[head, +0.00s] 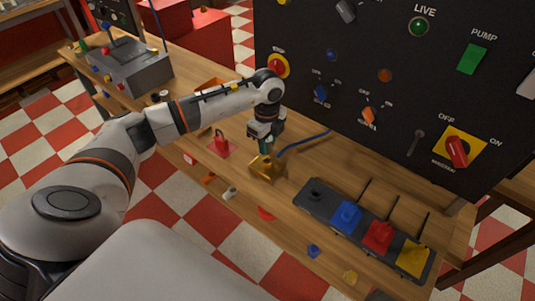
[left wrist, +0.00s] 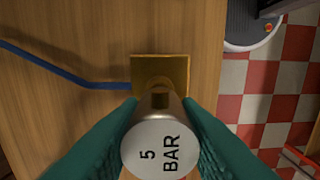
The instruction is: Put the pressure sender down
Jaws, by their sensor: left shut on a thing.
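The pressure sender (left wrist: 160,145) is a silvery cylinder whose round end reads "5 BAR" in the left wrist view. My left gripper (left wrist: 160,130) has its green fingers shut on it from both sides. Below it is a brass block (left wrist: 175,68) on the wooden bench, with the sender in line over it. In the head view my left gripper (head: 265,143) points down just above the brass block (head: 267,167). Whether the sender touches the block is hard to tell. A blue cable (head: 305,143) runs across the bench to the block. My right gripper is not in view.
A dark panel (head: 400,90) with switches and lamps stands behind the bench (head: 200,165). A black tray (head: 320,205) with blue, red and yellow pieces lies to the right. A red padlock (head: 221,144) is left of the brass block. A grey box (head: 130,65) stands far left.

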